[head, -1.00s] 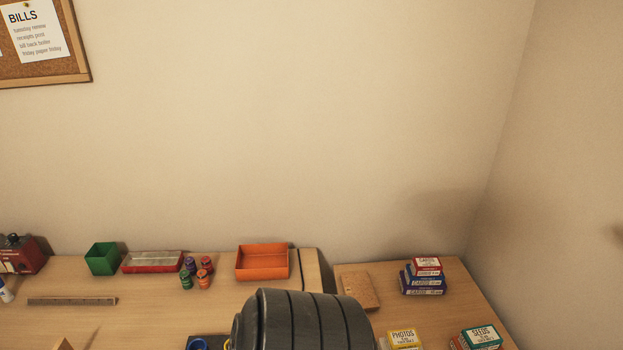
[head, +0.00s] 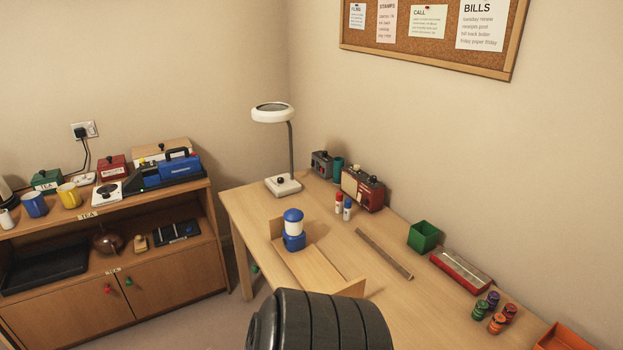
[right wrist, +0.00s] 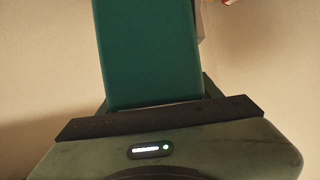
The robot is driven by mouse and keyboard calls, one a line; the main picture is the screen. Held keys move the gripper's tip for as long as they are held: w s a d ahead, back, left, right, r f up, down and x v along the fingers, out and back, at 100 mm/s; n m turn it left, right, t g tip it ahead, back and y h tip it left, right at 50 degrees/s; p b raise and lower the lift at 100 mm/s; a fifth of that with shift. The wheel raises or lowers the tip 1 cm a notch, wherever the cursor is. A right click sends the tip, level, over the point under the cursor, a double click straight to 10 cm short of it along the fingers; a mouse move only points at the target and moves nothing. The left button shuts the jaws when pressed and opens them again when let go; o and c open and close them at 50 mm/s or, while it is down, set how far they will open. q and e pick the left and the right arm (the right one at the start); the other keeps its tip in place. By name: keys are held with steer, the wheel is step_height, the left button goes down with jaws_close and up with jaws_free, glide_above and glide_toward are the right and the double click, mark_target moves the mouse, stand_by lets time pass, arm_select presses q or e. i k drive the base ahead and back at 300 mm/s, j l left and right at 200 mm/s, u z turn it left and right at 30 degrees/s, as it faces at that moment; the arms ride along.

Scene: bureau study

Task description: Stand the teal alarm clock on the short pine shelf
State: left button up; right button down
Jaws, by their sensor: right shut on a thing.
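A teal block-shaped thing (right wrist: 148,50), which looks like the teal alarm clock, fills the upper middle of the right wrist view. My right gripper (right wrist: 155,106) is shut on it; its face and far end are out of view. A short pine shelf (head: 318,268) with low upright ends lies on the desk in the head view. A blue and white lantern (head: 293,230) stands at its far left end; the nearer part of the board looks bare. My dark ribbed arm hides the area just in front of it. My left gripper is not in view.

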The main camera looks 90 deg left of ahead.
mark_target(321, 279)
steer(key=u, duration=2.3)
steer(key=i+u, duration=0.4)
steer(key=i+l+u, duration=0.2)
steer(key=i+u, duration=0.2)
steer(key=i, duration=0.2)
